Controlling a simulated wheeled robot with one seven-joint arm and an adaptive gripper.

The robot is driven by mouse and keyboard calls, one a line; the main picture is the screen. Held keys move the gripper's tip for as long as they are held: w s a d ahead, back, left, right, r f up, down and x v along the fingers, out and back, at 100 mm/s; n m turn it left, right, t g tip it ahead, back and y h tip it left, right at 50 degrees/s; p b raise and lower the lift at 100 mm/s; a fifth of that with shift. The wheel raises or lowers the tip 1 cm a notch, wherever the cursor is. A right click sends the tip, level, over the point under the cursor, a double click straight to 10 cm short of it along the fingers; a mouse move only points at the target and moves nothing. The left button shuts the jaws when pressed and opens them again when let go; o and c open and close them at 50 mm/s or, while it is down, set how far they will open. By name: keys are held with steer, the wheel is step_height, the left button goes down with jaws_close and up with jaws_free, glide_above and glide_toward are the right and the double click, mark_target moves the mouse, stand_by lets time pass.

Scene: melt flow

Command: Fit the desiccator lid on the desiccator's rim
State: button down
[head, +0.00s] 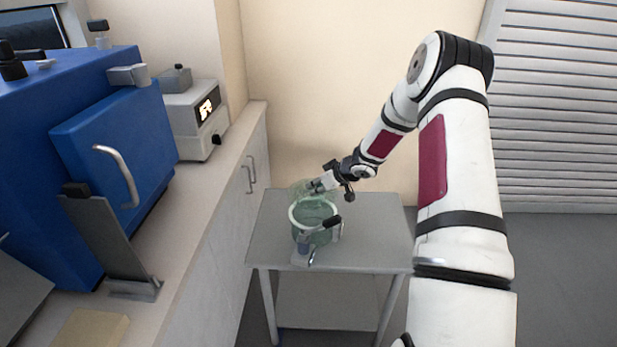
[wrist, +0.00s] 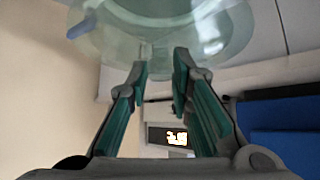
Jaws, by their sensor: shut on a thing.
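The desiccator (head: 313,232) is a greenish glass vessel with a pale rim, standing on the small grey table. The desiccator lid (head: 299,188) is clear greenish glass and shows at the rim's far left side, looking tilted. My gripper (head: 314,187) reaches in from the right and is shut on the lid. In the wrist view the lid (wrist: 215,25) fills the top as a round glass disc, and my gripper's fingers (wrist: 163,62) meet it from below. The exact grip point is hard to make out. Whether the lid touches the rim cannot be told.
The grey table (head: 375,230) is clear on its right. A counter on the left holds a blue oven (head: 110,140) with a handled door and a grey instrument (head: 190,120).

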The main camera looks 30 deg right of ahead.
mark_target(322, 198)
stand_by(0.4)
steer(key=shift+f+b, duration=1)
steer(key=shift+f, duration=1.95)
steer(key=shift+f, duration=1)
steer(key=c, duration=1.3)
jaws_free()
steer(key=shift+c, duration=0.2)
steer(key=shift+s, duration=0.1)
steer(key=v, duration=1.2)
steer(key=shift+d, duration=0.1)
